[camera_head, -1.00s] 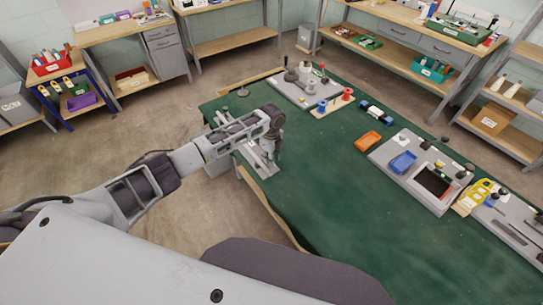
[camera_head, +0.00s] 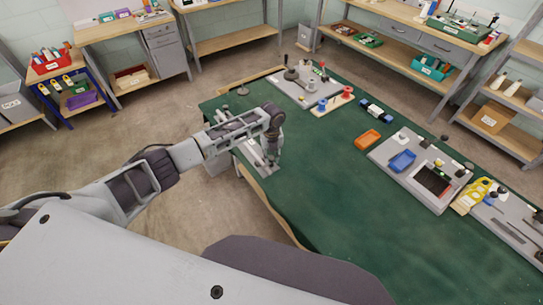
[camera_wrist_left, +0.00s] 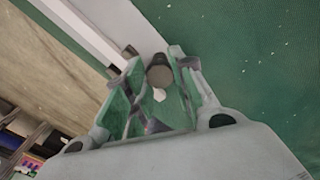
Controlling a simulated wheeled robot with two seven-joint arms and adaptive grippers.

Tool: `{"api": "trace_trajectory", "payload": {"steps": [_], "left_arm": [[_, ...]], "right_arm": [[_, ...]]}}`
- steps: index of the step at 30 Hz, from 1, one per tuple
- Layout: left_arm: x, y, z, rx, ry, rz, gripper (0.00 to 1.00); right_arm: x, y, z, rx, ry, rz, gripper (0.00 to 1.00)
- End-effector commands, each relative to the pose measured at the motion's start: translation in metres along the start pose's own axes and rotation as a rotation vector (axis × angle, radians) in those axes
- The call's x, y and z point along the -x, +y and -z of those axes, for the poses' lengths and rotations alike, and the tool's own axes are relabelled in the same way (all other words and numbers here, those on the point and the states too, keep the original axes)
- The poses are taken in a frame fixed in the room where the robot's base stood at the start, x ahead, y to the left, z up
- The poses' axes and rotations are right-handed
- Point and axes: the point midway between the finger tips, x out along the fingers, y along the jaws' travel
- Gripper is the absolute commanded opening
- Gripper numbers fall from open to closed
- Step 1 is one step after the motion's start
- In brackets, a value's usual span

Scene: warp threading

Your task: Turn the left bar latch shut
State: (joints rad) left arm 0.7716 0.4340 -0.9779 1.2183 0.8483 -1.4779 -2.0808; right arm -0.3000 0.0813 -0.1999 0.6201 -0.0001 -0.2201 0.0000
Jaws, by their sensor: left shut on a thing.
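My left gripper (camera_head: 271,160) is low over the left end of the green table, beside a pale metal bar fixture (camera_head: 254,155). In the left wrist view my left gripper (camera_wrist_left: 160,58) is shut on a dark round knob (camera_wrist_left: 160,76), which appears to be the latch's. The pale bar (camera_wrist_left: 92,32) runs diagonally at the upper left there, next to the fingertips. The fingers hide most of the latch, and its exact angle cannot be told. My right gripper is not in view.
The green tabletop (camera_head: 320,190) is clear to the right of my left gripper. A grey board with knobs (camera_head: 305,88), an orange tray (camera_head: 367,139) and a grey board with a blue tray (camera_head: 403,161) lie farther off. Shelves and benches line the walls.

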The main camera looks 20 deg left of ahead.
Motion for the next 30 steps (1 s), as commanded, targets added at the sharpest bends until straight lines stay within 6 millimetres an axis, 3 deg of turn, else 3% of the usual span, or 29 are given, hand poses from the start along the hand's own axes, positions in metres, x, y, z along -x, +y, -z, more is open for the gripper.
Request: {"api": "trace_trajectory", "payload": {"steps": [9,25,26,30], "left_arm": [[0.001,-0.0004,-0.001,-0.134,-0.002,0.002,0.02],[0.0013,-0.0005,-0.0011,-0.161,-0.003,0.002,0.02],[0.0013,-0.0005,-0.0012,-0.16,-0.003,0.002,0.28],[0.001,-0.0004,-0.0009,-0.16,-0.002,0.001,0.46]], "right_arm": [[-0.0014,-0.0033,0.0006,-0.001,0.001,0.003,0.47],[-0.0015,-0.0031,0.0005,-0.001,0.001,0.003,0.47],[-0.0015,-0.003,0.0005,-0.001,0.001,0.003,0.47],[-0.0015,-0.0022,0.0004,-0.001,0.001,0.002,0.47]]}}
